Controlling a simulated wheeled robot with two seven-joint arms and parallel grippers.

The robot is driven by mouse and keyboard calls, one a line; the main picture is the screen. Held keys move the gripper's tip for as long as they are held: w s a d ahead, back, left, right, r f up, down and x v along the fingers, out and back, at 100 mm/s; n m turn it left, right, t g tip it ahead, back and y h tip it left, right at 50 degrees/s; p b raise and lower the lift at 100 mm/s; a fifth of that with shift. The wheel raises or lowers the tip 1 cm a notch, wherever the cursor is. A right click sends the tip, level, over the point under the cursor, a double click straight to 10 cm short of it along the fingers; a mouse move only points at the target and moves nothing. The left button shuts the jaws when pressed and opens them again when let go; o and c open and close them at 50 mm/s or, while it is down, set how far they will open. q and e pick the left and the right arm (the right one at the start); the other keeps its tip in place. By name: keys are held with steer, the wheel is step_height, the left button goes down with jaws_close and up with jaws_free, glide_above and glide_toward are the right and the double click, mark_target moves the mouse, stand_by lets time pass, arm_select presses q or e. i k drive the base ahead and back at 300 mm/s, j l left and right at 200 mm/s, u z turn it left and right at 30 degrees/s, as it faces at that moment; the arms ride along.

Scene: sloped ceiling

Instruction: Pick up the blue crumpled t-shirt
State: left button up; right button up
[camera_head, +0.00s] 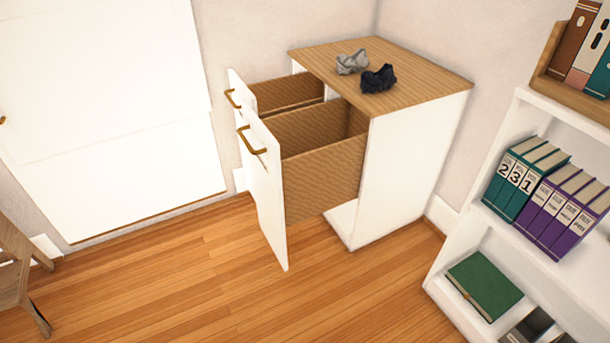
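A dark navy-blue crumpled cloth (378,78), which looks like the blue t-shirt, lies on the wooden top of a white cabinet (425,82). A grey crumpled cloth (352,62) lies just behind and to the left of it, close by. Neither of my grippers shows in the head view.
Two cabinet drawers stand pulled out to the left, with white fronts and brass handles; the nearer drawer (322,180) looks empty inside. A white bookshelf (470,225) with binders stands at the right. A wooden chair (14,265) is at the left edge. The wooden floor in front is clear.

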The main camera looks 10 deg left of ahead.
mark_target(371, 81)
steer(key=i+l+z, duration=0.25)
steer(key=i, duration=0.45)
steer(key=i+z, duration=0.2)
steer(key=i, duration=0.55)
